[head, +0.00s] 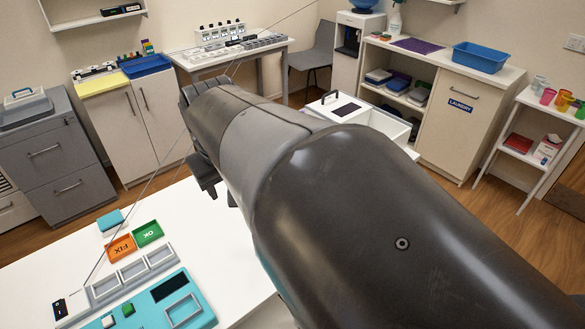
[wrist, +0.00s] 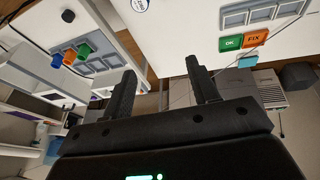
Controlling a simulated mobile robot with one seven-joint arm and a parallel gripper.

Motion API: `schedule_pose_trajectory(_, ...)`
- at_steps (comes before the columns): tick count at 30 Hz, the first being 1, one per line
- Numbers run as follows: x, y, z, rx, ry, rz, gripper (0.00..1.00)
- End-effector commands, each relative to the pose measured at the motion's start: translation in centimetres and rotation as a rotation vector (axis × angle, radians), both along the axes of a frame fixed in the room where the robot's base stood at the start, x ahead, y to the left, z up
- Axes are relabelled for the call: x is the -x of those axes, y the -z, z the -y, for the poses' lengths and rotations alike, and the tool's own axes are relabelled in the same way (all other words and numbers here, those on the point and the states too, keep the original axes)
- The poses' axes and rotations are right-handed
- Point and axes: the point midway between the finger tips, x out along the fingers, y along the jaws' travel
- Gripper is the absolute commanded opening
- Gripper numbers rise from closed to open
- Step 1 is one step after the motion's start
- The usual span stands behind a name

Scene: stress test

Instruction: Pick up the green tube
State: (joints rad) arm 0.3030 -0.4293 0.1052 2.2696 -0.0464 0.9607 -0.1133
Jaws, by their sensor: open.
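No object stands out clearly as the green tube. In the wrist view a small green piece (wrist: 84,50) sits beside an orange piece (wrist: 70,56) and a blue piece (wrist: 57,61) along a grey-framed panel at the upper left; their exact shape is too small to tell.
The near white table (head: 205,232) holds a green OK tray (head: 148,233), an orange FIX tray (head: 121,248), a grey rack (head: 133,271) and a teal device (head: 201,318). Coloured cups (head: 564,100) stand on the right shelf. Open floor lies between the furniture.

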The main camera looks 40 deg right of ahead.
Motion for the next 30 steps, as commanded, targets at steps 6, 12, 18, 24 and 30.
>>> schedule_pose_trajectory(6,-4.5,1.0,6.6,0.013,0.057,-0.113,0.54)
schedule_pose_trajectory(12,-7.3,3.0,13.5,-0.012,0.096,-0.202,0.54)
schedule_pose_trajectory(18,-8.6,5.9,21.3,-0.065,0.133,-0.269,0.54)
schedule_pose_trajectory(24,-8.5,8.5,27.0,-0.117,0.157,-0.301,0.54)
schedule_pose_trajectory(30,-8.3,9.8,28.9,-0.136,0.164,-0.309,0.54)
